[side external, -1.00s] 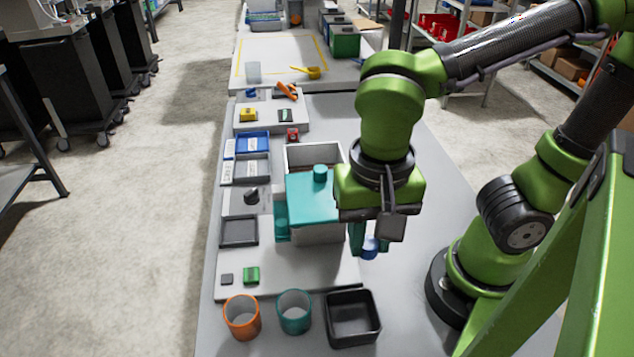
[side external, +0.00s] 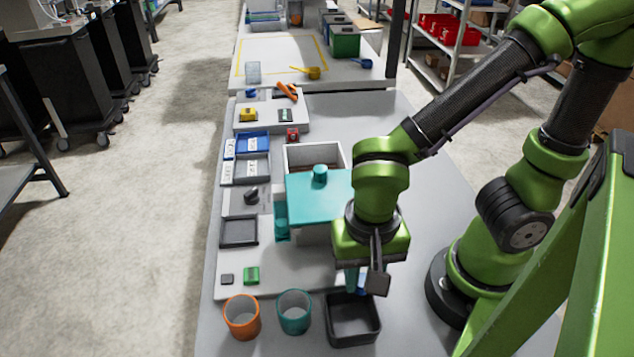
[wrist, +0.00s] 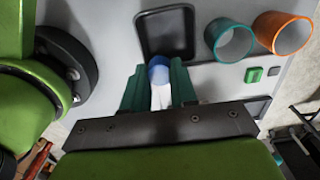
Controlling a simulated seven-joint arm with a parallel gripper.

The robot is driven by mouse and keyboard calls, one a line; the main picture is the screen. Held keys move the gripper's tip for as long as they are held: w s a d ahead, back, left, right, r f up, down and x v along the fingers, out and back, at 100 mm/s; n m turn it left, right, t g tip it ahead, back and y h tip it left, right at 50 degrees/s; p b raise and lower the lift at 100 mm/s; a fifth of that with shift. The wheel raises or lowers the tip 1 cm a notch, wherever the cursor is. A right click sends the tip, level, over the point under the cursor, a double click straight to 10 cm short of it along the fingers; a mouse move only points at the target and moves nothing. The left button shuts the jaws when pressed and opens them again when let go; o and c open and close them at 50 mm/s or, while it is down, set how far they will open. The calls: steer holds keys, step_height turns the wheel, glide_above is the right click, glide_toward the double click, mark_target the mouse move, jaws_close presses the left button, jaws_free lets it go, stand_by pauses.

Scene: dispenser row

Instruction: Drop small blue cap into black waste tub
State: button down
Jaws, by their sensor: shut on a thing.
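The small blue cap (wrist: 159,72) is between the teal fingers of my gripper (wrist: 158,88) in the wrist view, and my gripper is shut on it. In the side external view the cap (side external: 362,284) shows only partly beside the fingers of my gripper (side external: 356,282). The black waste tub (side external: 352,336) stands on the table at the front, just in front of and below my gripper. The tub also shows in the wrist view (wrist: 148,46), where the cap overlaps its near edge. The tub's visible floor looks empty.
A teal cup (side external: 294,312) and an orange cup (side external: 241,316) stand left of the tub. A teal-lidded box (side external: 312,205) stands behind my gripper. A green block (side external: 251,275) and a small dark block (side external: 227,279) lie on the pale board.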

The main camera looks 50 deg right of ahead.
steer(key=c, duration=0.8)
jaws_free()
steer(key=shift+r, duration=0.1)
step_height(320, 180, up, 17)
